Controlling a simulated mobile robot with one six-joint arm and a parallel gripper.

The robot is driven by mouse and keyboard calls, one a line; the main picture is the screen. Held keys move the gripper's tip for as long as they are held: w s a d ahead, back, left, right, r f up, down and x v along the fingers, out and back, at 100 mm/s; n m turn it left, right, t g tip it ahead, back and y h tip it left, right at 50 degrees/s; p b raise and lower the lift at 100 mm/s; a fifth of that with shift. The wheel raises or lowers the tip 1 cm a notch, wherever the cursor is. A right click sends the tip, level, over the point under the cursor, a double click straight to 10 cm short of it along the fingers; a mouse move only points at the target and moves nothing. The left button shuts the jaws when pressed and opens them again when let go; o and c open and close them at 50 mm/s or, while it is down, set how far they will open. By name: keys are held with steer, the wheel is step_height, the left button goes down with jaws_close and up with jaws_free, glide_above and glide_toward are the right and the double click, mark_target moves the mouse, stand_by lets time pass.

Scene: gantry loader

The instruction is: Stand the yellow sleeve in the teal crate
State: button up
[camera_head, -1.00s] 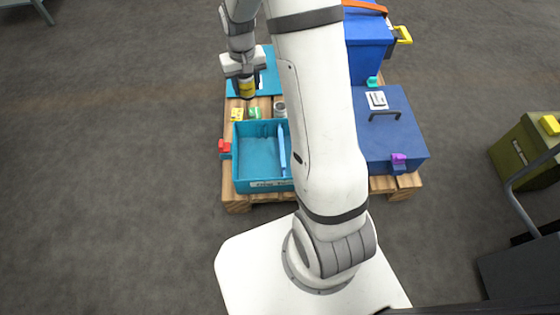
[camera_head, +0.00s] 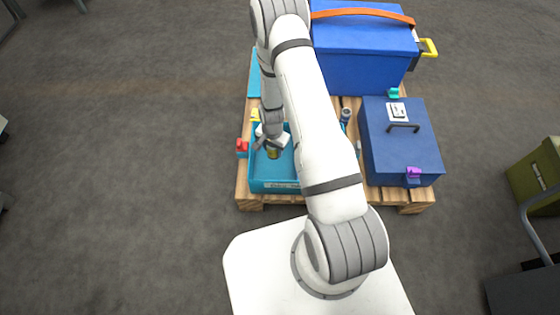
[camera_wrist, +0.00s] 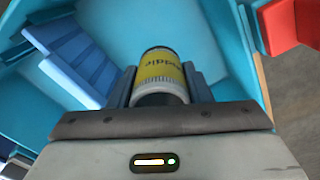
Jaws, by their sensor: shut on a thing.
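The yellow sleeve (camera_head: 273,153) is between the fingers of my gripper (camera_head: 272,146), over the inside of the teal crate. In the wrist view the sleeve (camera_wrist: 160,69) shows a yellow band with dark lettering and a pale end towards the palm, with my gripper (camera_wrist: 162,82) shut on it from both sides. The teal crate (camera_head: 275,187) sits at the front left of the pallet, and its inner wall also shows in the wrist view (camera_wrist: 222,30). I cannot tell whether the sleeve touches the crate floor. My arm hides the crate's right part.
A blue ribbed piece (camera_wrist: 75,57) lies in the crate beside the sleeve. A red clip (camera_head: 242,147) is at the crate's left side. A navy case (camera_head: 400,150) stands to the right, and a large blue box (camera_head: 360,55) behind. The wooden pallet (camera_head: 245,190) carries them.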

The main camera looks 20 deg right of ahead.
step_height(320, 180, down, 7)
steer(key=shift+f+b, duration=0.1)
steer(key=shift+b, duration=1.05)
steer(key=shift+f, duration=0.15)
steer(key=o, duration=1.2)
steer(key=shift+o, duration=0.2)
